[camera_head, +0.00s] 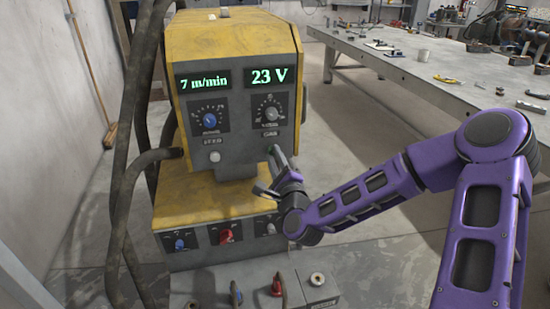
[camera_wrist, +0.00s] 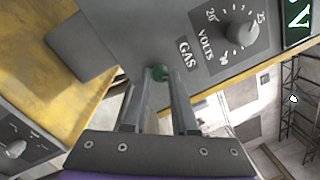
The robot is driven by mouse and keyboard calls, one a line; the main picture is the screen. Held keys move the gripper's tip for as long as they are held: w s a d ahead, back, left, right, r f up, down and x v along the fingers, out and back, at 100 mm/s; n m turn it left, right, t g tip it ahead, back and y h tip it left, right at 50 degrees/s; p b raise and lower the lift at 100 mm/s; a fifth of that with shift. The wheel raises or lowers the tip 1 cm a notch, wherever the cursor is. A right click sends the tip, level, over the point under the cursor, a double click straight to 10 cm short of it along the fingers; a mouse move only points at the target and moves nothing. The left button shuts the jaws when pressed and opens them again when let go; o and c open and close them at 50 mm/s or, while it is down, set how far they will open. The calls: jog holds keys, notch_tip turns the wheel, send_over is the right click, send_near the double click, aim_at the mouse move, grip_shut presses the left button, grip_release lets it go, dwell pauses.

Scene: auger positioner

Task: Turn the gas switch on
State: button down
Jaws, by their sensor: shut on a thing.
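The yellow and grey welding machine (camera_head: 235,45) stands at the left of the head view. Its gas switch (camera_wrist: 159,73) shows in the wrist view as a small round green knob beside the GAS label (camera_wrist: 187,54). My gripper (camera_wrist: 158,82) is shut on this switch, with one finger on each side of it. In the head view my gripper (camera_head: 275,153) reaches the front panel just below the GAS label (camera_head: 271,134) and hides the switch there. The white feed switch (camera_head: 214,156) sits to the left on the same panel.
Above are a blue feed dial (camera_head: 209,120) and a grey volts dial (camera_head: 271,113); the displays read 7 m/min and 23 V. A yellow ledge (camera_head: 195,200) juts out below my gripper. Thick hoses (camera_head: 125,170) hang at the left. A workbench (camera_head: 430,85) with tools stands at the right.

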jog(key=shift+r+m, duration=0.1)
jog(key=shift+m, duration=1.1)
jog(key=c, duration=0.7)
grip_release()
